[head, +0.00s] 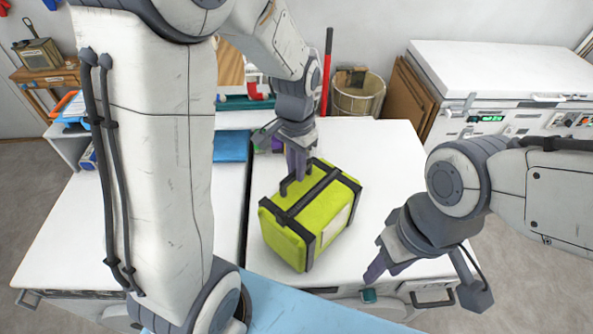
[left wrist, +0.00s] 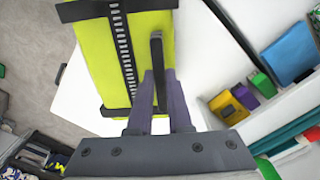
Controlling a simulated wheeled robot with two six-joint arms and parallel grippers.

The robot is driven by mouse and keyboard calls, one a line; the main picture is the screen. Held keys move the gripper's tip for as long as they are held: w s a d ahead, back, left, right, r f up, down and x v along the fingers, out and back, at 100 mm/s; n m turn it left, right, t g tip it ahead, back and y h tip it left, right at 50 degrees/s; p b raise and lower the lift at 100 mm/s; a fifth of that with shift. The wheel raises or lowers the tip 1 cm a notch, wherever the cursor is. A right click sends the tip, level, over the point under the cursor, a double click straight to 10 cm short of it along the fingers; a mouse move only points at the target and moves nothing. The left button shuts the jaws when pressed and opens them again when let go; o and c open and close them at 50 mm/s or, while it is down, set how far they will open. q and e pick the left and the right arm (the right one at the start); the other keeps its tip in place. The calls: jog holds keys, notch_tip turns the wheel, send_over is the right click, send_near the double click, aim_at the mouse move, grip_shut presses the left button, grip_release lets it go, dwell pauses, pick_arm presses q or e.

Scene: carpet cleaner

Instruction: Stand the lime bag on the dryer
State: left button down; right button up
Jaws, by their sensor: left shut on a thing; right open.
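The lime bag (head: 316,212), a boxy lime-green case with black straps and a black top handle, is over the white worktop in the middle of the head view. My left gripper (head: 297,170) is shut on its handle from above. In the left wrist view the bag (left wrist: 88,62) shows beyond the fingers (left wrist: 158,98), which pinch the black handle. I cannot tell whether its base touches the worktop. A white lidded machine (head: 500,75) with a green display stands at back right and may be the dryer. My right gripper (head: 425,280) is open and empty, right of the bag.
The white worktop (head: 385,165) is clear right of the bag. A blue item (head: 230,147) lies left of it across a dark seam. A wicker basket (head: 357,97), a red pole (head: 327,75) and brown boards (head: 405,95) stand behind. My left arm hides much of the left side.

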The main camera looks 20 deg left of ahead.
pick_arm(q)
jog(key=c, duration=0.8)
grip_release()
jog(key=shift+c, duration=0.2)
